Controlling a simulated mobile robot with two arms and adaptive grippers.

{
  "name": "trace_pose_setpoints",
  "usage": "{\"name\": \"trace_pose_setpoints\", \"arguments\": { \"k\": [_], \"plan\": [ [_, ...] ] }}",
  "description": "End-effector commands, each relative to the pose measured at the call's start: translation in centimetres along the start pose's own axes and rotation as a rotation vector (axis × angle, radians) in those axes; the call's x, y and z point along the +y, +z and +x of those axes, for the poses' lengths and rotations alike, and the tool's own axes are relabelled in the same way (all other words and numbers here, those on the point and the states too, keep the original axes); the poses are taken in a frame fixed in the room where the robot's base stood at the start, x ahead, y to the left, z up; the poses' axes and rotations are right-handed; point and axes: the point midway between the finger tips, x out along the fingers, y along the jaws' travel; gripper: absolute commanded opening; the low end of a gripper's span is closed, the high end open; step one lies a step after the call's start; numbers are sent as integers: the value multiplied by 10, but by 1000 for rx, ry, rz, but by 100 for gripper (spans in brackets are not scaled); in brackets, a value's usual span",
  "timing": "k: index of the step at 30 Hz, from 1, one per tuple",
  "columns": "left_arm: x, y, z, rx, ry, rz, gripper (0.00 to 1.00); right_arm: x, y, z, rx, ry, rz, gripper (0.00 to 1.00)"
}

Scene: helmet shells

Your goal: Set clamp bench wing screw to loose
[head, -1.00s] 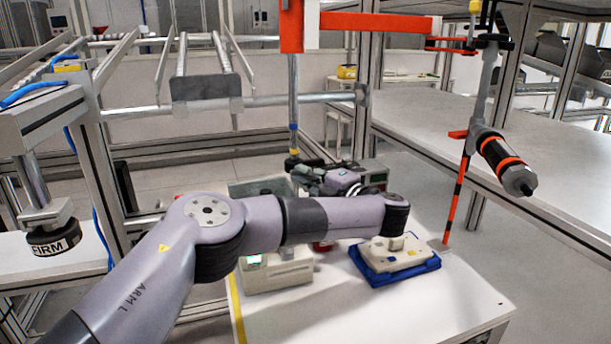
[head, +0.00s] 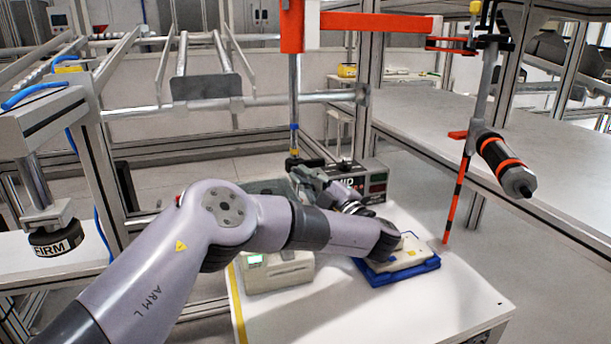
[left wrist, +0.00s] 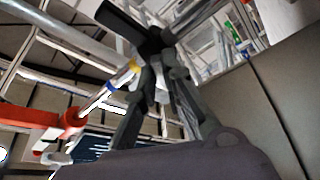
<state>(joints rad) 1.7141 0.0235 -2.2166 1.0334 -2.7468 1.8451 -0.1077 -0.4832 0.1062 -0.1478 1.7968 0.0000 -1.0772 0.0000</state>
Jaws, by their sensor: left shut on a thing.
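The clamp's upright metal rod (head: 294,95) hangs from the orange arm and has blue and yellow bands near its lower end. A dark wing screw (head: 310,162) sits at the rod's foot; it also shows as a black bar in the left wrist view (left wrist: 120,22). My left gripper (head: 298,172) reaches up to this screw from below right. In the left wrist view its fingers (left wrist: 152,62) close on the black part, shut on it. The fingertips partly cover the screw, so its exact turn is hard to read. My right gripper is not in view.
A box with a red display (head: 377,182) stands behind my left wrist. A blue tray (head: 405,272) and a pale device with a green screen (head: 280,273) lie on the white table (head: 400,315). A black and orange tool (head: 503,163) hangs at the right.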

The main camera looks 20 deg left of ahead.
Motion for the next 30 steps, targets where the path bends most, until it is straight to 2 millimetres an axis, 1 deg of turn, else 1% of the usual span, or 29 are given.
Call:
{"name": "trace_pose_setpoints", "arguments": {
  "k": [6, 19, 20, 21, 28, 30],
  "plan": [
    [-2, 1, -1, -3, 19, 51, 0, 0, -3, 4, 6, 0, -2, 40],
    [-2, 1, -1, -3, 22, 59, 0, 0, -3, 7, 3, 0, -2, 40],
    [-2, 1, -1, -3, 22, 59, 10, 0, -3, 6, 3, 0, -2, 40],
    [-2, 1, -1, -3, 22, 59, 13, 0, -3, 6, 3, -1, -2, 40],
    [-1, 1, -1, -2, 23, 57, 28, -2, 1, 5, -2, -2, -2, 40],
    [-1, 0, -1, -2, 23, 57, 29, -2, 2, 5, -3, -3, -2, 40]
  ]
}}
